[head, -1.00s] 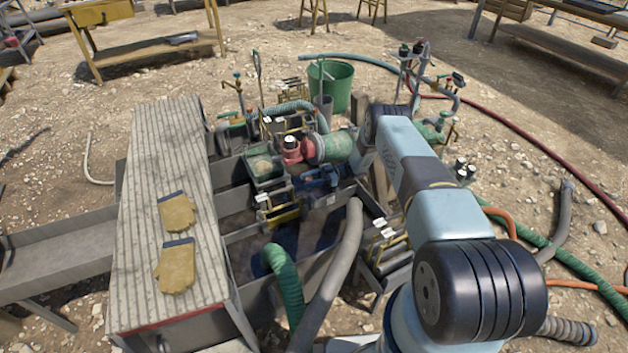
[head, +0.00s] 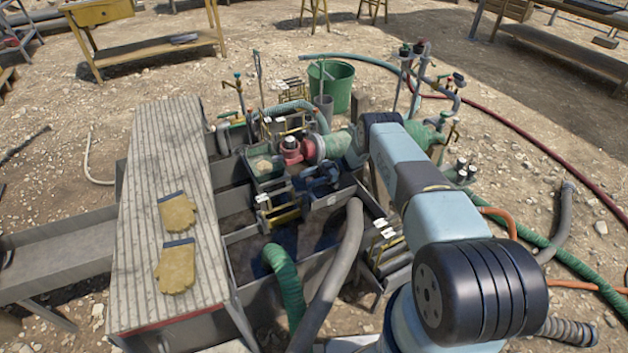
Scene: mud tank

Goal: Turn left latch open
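My arm reaches up from the bottom right over the mud tank (head: 237,197) in the head view. Past its dark far joint (head: 381,120), the wrist drops to the left among the machinery. A dark blue shape (head: 320,177) sits just left of the wrist, over a grey box; I cannot tell whether it is my gripper or a fitting. Finger opening cannot be made out. A red and green pump (head: 292,150) lies just beyond. No left latch can be told apart; it is too small or hidden.
A ribbed cover (head: 165,140) with two yellow gloves (head: 177,212) lies on the left. A green hose (head: 284,285) and a grey hose (head: 335,275) rise in front. A green bucket (head: 331,88) stands behind. A valve stand (head: 415,75) is at the back right.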

